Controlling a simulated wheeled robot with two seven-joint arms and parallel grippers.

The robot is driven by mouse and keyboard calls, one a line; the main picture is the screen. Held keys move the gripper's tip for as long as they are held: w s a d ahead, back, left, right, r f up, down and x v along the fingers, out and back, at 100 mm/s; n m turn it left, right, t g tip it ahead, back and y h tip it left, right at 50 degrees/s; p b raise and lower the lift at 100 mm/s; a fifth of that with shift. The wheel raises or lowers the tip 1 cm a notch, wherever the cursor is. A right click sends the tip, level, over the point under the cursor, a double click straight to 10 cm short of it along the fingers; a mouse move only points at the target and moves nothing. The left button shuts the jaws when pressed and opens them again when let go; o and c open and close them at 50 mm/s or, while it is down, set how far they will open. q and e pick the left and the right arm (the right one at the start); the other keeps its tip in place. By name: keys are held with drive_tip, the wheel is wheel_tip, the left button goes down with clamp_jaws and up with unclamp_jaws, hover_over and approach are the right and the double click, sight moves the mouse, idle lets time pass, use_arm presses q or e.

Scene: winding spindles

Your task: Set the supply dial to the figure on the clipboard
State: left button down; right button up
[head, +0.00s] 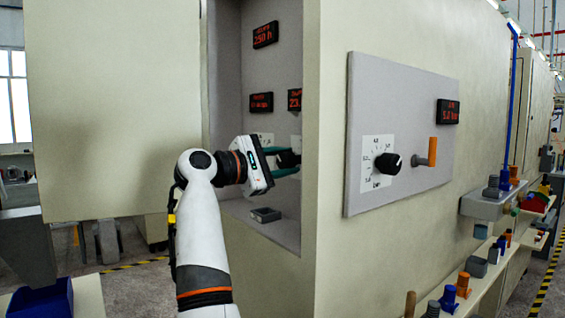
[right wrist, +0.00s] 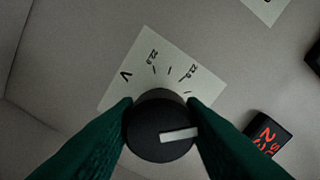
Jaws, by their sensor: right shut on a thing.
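My right gripper (head: 287,160) reaches into the open cabinet. Its green fingers are shut on a black dial (right wrist: 160,130), one finger on each side. The dial's white pointer bar lies nearly level and points right in the right wrist view. Behind the dial is a pale scale plate (right wrist: 122,87) marked V, with ticks and small figures that are hard to read. A red-lit display (right wrist: 268,133) beside it is partly cut off in that view; its digits begin with 2. No clipboard shows in either view. My left gripper is out of view.
The cabinet door (head: 110,100) stands open at left. More displays (head: 265,35) (head: 261,102) hang inside, and a small grey block (head: 265,214) lies on the cabinet floor. The outer panel has another black dial (head: 388,163), an orange lever (head: 432,152) and a display (head: 447,112).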

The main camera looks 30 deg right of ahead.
drive_tip(key=o, duration=0.6)
drive_tip(key=shift+r, duration=0.1)
drive_tip(key=o, duration=0.4)
drive_tip(key=shift+d, duration=0.2)
drive_tip(key=shift+c, duration=0.2)
drive_tip(key=a+b, duration=0.1)
drive_tip(key=a, duration=1.1)
drive_tip(key=shift+s, duration=0.45)
